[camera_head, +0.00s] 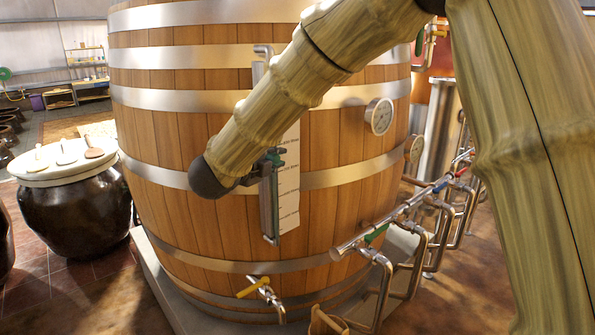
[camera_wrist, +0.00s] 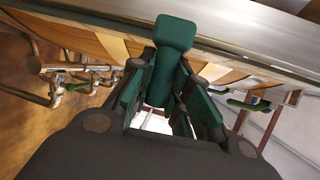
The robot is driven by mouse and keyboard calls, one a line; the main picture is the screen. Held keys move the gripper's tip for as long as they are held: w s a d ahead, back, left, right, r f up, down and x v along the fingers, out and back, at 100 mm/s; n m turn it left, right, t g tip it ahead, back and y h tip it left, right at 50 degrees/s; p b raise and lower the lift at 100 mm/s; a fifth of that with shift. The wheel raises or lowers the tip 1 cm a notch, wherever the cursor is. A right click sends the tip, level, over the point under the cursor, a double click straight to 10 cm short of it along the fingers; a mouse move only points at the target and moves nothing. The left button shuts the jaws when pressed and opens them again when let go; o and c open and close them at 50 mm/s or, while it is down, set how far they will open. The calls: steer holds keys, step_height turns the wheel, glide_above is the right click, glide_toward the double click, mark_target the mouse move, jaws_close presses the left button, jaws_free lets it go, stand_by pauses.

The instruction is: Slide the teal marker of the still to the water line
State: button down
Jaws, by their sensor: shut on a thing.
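The still is a big wooden vat (camera_head: 200,215) with steel bands. On its front is an upright sight tube (camera_head: 268,215) beside a white scale strip (camera_head: 289,195). The teal marker (camera_head: 276,157) sits at the tube, partly hidden by my gripper (camera_head: 262,170). In the wrist view the teal marker (camera_wrist: 175,35) stands between the fingers of my gripper (camera_wrist: 166,85), which are shut on it. My arm covers part of the upper tube. I cannot make out the water line in the tube.
A round dial (camera_head: 379,116) is on the vat to the right of the scale. A pipe with a green handle (camera_head: 376,233) runs at lower right. A yellow-handled tap (camera_head: 255,287) sticks out below. A dark jar (camera_head: 75,215) with a pale lid stands at left.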

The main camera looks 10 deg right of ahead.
steer(key=shift+r, duration=0.2)
steer(key=c, duration=1.3)
jaws_free()
steer(key=v, duration=1.2)
